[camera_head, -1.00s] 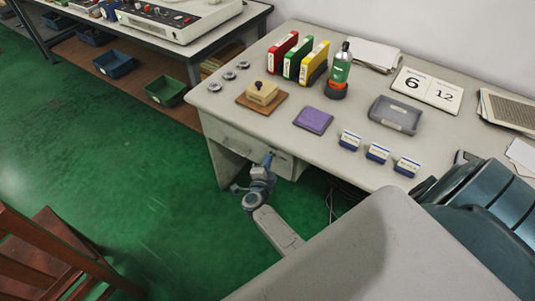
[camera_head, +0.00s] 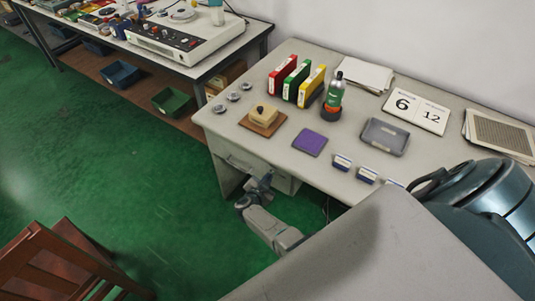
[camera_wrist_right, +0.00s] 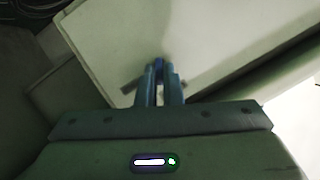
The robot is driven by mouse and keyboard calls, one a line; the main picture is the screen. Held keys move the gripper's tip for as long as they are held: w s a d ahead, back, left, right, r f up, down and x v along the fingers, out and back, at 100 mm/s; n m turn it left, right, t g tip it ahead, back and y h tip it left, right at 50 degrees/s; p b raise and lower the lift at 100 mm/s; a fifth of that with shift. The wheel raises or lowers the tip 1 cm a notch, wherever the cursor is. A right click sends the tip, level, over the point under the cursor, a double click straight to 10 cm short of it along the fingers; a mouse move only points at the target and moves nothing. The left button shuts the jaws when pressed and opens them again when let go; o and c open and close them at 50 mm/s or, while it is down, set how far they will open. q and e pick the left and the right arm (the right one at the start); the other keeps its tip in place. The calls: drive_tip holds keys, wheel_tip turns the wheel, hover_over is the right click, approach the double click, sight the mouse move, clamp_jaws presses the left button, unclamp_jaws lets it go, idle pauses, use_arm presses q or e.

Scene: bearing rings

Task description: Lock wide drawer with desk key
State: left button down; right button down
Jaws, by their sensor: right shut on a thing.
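The wide drawer (camera_head: 236,160) is under the front edge of the grey desk and looks closed. My right gripper (camera_head: 266,179) is low at the drawer's front, right of its handle. In the right wrist view, its two blue fingers (camera_wrist_right: 160,86) are close together before the pale front panel (camera_wrist_right: 205,45). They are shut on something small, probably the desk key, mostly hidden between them. I cannot tell whether the key sits in a lock. My left gripper is not in view.
The desk top (camera_head: 225,125) holds a wooden stamp block (camera_head: 262,116), coloured binders (camera_head: 298,82), a bottle (camera_head: 334,95), a purple pad (camera_head: 310,142) and a grey tray (camera_head: 384,136). A wooden chair (camera_head: 60,262) stands lower left. Green floor left of the desk is open.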

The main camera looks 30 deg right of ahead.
drive_tip(key=shift+w+n+g+h+p, duration=0.15)
drive_tip(key=shift+n+g+h+p, duration=0.3)
drive_tip(key=shift+n+g, duration=0.95)
drive_tip(key=shift+n, duration=0.4)
drive_tip(key=c, duration=1.6)
unclamp_jaws()
drive_tip(key=shift+p+v, duration=1.2)
drive_tip(key=shift+v, duration=4.25)
